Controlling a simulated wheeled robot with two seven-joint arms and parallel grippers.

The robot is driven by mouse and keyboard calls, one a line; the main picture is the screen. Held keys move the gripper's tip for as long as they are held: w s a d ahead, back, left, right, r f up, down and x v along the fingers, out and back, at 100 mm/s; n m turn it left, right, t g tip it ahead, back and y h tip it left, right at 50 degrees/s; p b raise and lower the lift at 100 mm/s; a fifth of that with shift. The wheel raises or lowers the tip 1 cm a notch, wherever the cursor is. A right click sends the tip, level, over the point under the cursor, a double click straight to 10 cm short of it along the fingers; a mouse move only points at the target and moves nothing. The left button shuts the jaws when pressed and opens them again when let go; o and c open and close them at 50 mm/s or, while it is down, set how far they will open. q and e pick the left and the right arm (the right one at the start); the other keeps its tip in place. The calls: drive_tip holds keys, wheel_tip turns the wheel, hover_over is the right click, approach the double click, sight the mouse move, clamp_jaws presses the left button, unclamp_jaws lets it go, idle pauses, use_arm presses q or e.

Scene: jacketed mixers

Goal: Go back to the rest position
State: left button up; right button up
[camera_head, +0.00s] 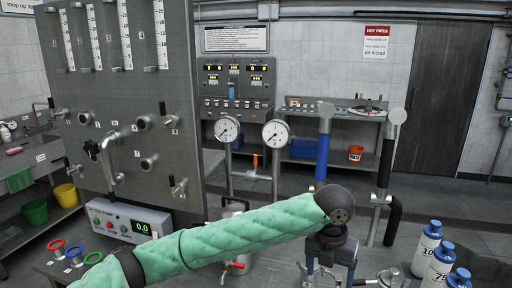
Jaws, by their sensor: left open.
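My left arm, in a green quilted sleeve, comes in from the lower left and crosses the front of the view. Its dark wrist bends downward, and my left gripper (330,277) points down at the bottom edge. The jaws are apart; the fingertips are partly cut off by the frame. Metal fittings (385,279) lie close to the gripper's right; I cannot tell whether they touch. I see nothing held between the jaws. My right gripper is not in view.
A grey valve panel (130,50) stands left. Two pressure gauges (276,132) stand on posts behind my arm. Blue-capped white bottles (427,245) are at lower right. A control box (130,220) and coloured rings (74,250) are at lower left. Open floor (440,190) lies beyond.

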use_arm(q)
drive_tip(key=s+a+f+n+t+h, duration=0.2)
drive_tip(key=s+a+f+n, duration=0.2)
drive_tip(key=a+f+n, duration=0.7)
drive_tip(key=s+a+f+n+t+h, duration=0.1)
drive_tip(key=s+a+f+n+h, duration=0.4)
drive_tip(key=n, duration=1.1)
drive_tip(key=s+a+f+n+y, duration=0.4)
drive_tip(key=s+a+f+n, duration=0.35)
drive_tip(key=a, duration=0.45)
drive_tip(key=s+a+f+n+y, duration=0.4)
drive_tip(key=s+a+f+n, duration=0.3)
drive_tip(key=a, duration=0.4)
wheel_tip(320, 180, down, 20)
drive_tip(key=w+d+f+m, duration=0.1)
drive_tip(key=d, duration=0.1)
drive_tip(key=s+f, duration=0.3)
drive_tip(key=f, duration=0.9)
drive_tip(key=s+f+g, duration=0.1)
drive_tip(key=s+f, duration=0.3)
drive_tip(key=f, duration=0.7)
drive_tip(key=shift+s+d+f+h, duration=0.15)
drive_tip(key=shift+s+f+h, duration=0.15)
drive_tip(key=shift+f, duration=0.05)
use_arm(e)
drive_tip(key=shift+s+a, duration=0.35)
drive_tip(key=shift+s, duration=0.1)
